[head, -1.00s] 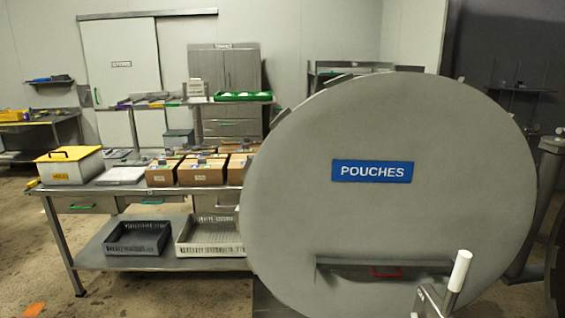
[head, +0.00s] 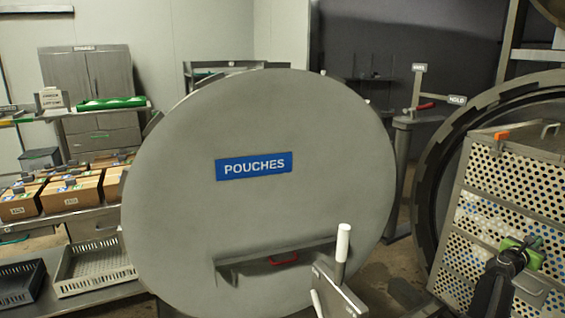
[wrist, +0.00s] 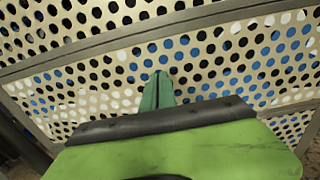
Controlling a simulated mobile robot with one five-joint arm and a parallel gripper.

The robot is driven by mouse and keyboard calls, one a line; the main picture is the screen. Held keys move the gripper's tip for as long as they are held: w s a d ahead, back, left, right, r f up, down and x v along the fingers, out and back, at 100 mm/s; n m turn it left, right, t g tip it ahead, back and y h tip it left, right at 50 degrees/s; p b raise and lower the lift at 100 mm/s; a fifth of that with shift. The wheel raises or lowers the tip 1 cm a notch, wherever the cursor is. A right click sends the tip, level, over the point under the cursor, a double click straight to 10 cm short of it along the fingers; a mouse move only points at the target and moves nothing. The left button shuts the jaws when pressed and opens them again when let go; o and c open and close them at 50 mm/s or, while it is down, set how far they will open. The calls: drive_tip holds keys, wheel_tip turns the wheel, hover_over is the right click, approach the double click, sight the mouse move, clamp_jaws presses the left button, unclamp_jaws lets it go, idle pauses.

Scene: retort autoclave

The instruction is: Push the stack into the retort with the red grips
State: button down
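The stack (head: 470,225) of cream perforated baskets stands upright at the right of the head view, blue and white showing through its holes. Its holed wall (wrist: 110,50) fills the wrist view. My gripper (head: 522,250), green with a dark wrist, is in front of the stack's near face. Its narrow fingertips look closed together and hold nothing visible; I cannot tell whether they touch the wall. A dark round retort mouth (head: 429,190) is behind the stack. A large round door (head: 250,120) labelled POUCHES carries a red grip (head: 284,258).
A white-topped lever (head: 342,255) stands before the door. A post (head: 402,160) with a red-gripped lever (head: 424,107) stands between door and retort mouth. A bench with boxes (head: 55,195) and a pale crate (head: 93,265) is at left.

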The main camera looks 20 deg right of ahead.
drive_tip(key=shift+d+f, duration=0.1)
drive_tip(key=shift+d, duration=7.85)
drive_tip(key=shift+a, duration=4.8)
